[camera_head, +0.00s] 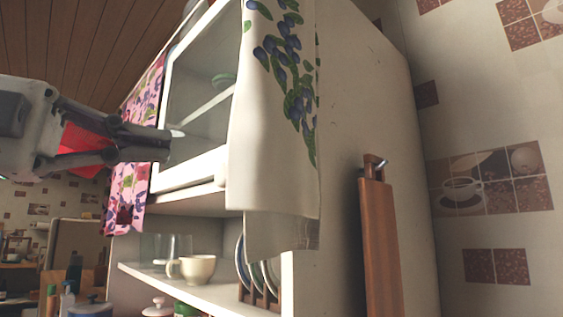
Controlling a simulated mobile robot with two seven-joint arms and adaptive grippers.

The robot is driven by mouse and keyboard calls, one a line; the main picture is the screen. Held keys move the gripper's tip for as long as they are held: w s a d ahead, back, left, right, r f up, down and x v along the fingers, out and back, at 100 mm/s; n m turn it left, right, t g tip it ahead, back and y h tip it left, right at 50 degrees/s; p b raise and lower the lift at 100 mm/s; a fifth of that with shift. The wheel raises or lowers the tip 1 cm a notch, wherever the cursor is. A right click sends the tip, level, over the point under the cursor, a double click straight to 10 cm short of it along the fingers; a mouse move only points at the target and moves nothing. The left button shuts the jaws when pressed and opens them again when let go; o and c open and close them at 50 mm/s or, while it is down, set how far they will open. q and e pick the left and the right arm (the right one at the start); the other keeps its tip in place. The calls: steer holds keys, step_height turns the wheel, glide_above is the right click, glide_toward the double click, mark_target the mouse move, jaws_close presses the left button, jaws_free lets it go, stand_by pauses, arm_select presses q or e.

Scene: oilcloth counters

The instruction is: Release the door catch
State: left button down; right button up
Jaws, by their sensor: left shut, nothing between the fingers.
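A white wall cabinet (365,130) hangs at the centre, with a glass-paned door (205,95) in a white frame. I cannot make out a door catch for certain; the lower right of the door frame is partly covered by a white cloth with blue berries (275,130). My left gripper (165,145) comes in from the left, shut and empty. Its fingertips overlap the left edge of the glass door in the picture; I cannot tell whether they touch it. My right gripper is not in view.
A pink floral cloth (133,190) hangs left of the door. The open shelf (215,293) below holds a cream cup (197,269), a glass and racked plates (268,270). A wooden board (380,245) hangs on the cabinet's right side.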

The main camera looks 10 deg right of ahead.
arm_select(q)
steer(key=shift+s+a+r+m, duration=0.25)
steer(key=shift+s+r+m, duration=0.1)
steer(key=shift+r, duration=0.15)
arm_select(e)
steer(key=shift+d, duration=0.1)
arm_select(q)
steer(key=p, duration=0.1)
glide_toward(270, 152)
steer(key=x, duration=0.5)
steer(key=shift+d, duration=0.2)
steer(key=shift+w+d, duration=0.2)
steer(key=shift+d, duration=0.25)
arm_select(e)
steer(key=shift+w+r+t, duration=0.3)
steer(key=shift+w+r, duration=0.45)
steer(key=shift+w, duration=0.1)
